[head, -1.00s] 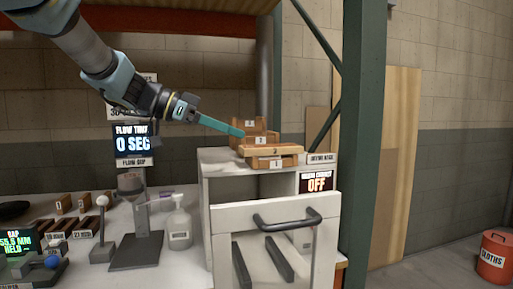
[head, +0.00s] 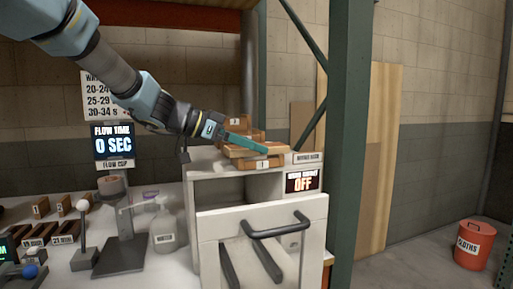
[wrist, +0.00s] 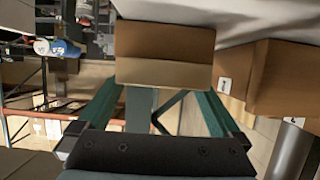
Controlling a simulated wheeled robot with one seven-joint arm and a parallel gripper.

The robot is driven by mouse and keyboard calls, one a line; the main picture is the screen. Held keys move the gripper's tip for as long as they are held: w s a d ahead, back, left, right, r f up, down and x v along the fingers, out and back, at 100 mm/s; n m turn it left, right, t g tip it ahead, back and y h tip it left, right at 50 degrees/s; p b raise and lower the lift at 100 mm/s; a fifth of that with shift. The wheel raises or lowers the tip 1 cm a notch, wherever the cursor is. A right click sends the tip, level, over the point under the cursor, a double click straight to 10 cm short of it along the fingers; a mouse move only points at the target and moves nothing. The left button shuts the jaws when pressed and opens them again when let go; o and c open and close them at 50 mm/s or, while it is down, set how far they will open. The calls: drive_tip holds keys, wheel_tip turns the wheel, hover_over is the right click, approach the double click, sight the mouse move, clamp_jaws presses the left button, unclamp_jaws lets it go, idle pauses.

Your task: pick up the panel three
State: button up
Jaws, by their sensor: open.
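The wooden panel three (head: 237,152) lies on top of the wooden panel marked 1 (head: 250,164) on the white cabinet. In the head view my teal fingers cross in front of panel three and cover its number. My gripper (head: 264,150) is open, with its tips at panel three. In the wrist view a plain wooden block (wrist: 165,45), which looks like panel three, lies just ahead of my two spread fingers (wrist: 162,88). I cannot tell whether the fingers touch it.
More wooden blocks (head: 236,126) stand right behind, with labelled ones at the right in the wrist view (wrist: 275,82). A green post (head: 347,140) stands to the right.

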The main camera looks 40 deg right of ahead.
drive_tip(key=shift+s+d, duration=0.1)
drive_tip(key=shift+d, duration=0.1)
drive_tip(key=c, duration=1.2)
drive_tip(key=shift+c, duration=0.3)
